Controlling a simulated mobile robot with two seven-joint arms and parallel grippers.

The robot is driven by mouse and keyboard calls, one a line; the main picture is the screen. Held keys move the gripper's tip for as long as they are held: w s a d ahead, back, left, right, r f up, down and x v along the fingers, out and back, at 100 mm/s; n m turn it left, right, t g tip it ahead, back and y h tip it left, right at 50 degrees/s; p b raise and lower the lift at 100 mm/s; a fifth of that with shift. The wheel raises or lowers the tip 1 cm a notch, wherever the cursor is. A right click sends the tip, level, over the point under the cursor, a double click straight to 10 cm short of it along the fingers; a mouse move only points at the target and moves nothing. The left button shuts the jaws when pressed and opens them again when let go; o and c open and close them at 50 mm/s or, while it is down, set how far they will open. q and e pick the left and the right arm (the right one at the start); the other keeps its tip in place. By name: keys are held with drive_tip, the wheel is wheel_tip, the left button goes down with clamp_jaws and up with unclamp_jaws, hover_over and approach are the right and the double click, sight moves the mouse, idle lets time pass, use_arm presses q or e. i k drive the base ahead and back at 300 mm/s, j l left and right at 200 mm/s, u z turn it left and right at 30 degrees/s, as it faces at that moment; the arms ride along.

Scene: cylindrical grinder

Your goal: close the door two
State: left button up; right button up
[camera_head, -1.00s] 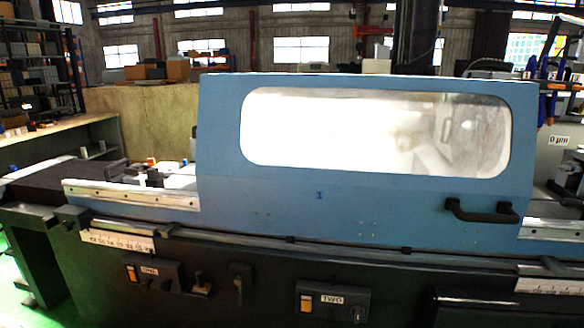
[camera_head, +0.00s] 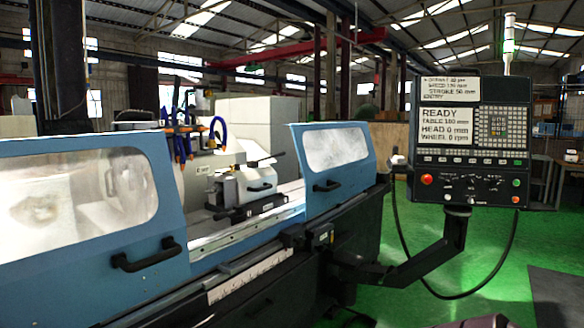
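A blue sliding door (camera_head: 345,198) with a small window and a black handle (camera_head: 327,186) stands at the right end of the grinder. No number is readable on it. A larger blue door (camera_head: 80,250) with a wide window and a black handle (camera_head: 146,255) fills the left of the view. A wide gap lies between the two doors. In the gap a white machine unit (camera_head: 258,184) and the bare table rail (camera_head: 245,232) show. Neither of my grippers is in view.
A control panel (camera_head: 472,140) reading READY hangs on a black arm (camera_head: 425,262) to the right of the machine, with a looping cable. Blue hoses (camera_head: 183,143) stand behind the gap. Green floor (camera_head: 480,235) is open at right, with a dark mat (camera_head: 558,298).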

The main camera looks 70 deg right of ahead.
sight(330, 151)
drive_tip(key=z, duration=2.4)
drive_tip(key=i+l+z, duration=0.95)
drive_tip(key=i+z, duration=0.2)
drive_tip(key=i, duration=0.15)
drive_tip(key=i+z, duration=0.65)
drive_tip(key=i, duration=0.4)
drive_tip(key=i+j+z, duration=0.1)
drive_tip(key=i+z, duration=0.2)
drive_tip(key=i, duration=0.35)
drive_tip(key=i+z, duration=0.4)
drive_tip(key=i, duration=0.85)
drive_tip(key=i+l+u, duration=0.1)
drive_tip(key=i+u, duration=0.25)
drive_tip(key=i, duration=0.9)
